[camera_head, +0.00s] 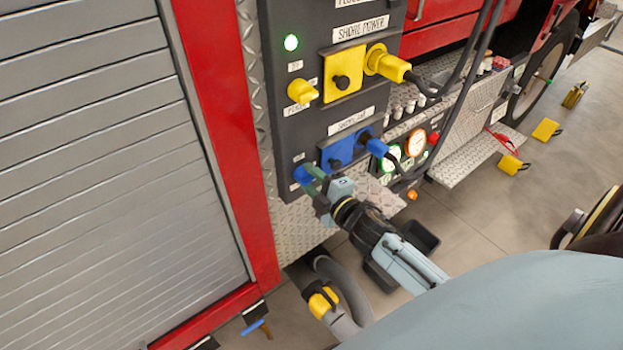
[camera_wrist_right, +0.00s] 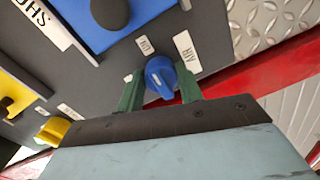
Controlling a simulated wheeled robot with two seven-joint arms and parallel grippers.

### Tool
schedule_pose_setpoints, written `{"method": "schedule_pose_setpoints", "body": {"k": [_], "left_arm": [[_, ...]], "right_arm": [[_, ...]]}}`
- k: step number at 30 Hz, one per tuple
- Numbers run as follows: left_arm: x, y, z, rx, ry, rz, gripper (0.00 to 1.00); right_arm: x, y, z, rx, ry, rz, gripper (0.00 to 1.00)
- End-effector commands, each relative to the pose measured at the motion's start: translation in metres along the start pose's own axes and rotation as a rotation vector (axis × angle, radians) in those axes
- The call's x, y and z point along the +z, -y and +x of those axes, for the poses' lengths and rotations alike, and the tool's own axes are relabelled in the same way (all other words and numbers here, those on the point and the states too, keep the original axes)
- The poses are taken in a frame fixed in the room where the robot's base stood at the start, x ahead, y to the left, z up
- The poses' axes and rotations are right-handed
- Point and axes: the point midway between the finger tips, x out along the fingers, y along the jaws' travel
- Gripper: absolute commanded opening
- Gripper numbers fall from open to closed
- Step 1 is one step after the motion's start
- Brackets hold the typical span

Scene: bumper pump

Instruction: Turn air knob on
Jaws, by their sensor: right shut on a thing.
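The blue air knob (camera_wrist_right: 160,77) sits on the dark panel beside a label reading AIR in the right wrist view. In the head view the knob (camera_head: 301,174) is at the panel's lower left, partly hidden by my gripper. My right gripper (camera_wrist_right: 160,90) has its green fingers on either side of the knob and is shut on it. In the head view the right gripper (camera_head: 314,178) reaches the panel from the lower right. My left gripper is not in view.
The panel also holds a yellow power knob (camera_head: 302,92), a yellow shore power socket (camera_head: 343,76) and a blue socket plate (camera_head: 346,150) with a plugged-in blue connector (camera_head: 378,148). A green light (camera_head: 291,43) glows above. A grey hose (camera_head: 345,290) hangs below.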

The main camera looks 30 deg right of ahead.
Motion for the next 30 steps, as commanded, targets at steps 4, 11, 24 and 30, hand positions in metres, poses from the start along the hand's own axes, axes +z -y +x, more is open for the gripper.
{"method": "schedule_pose_setpoints", "body": {"k": [4,11,24,30], "left_arm": [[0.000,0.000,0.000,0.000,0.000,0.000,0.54],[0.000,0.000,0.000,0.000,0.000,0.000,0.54],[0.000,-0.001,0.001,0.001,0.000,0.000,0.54],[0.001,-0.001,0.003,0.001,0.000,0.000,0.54]], "right_arm": [[0.000,0.000,0.000,0.000,0.001,0.004,0.13],[0.000,0.000,0.000,0.000,0.001,0.003,0.57],[0.000,0.002,-0.011,-0.002,0.001,0.001,0.58],[0.000,0.003,-0.047,-0.004,0.001,0.002,0.58]]}}
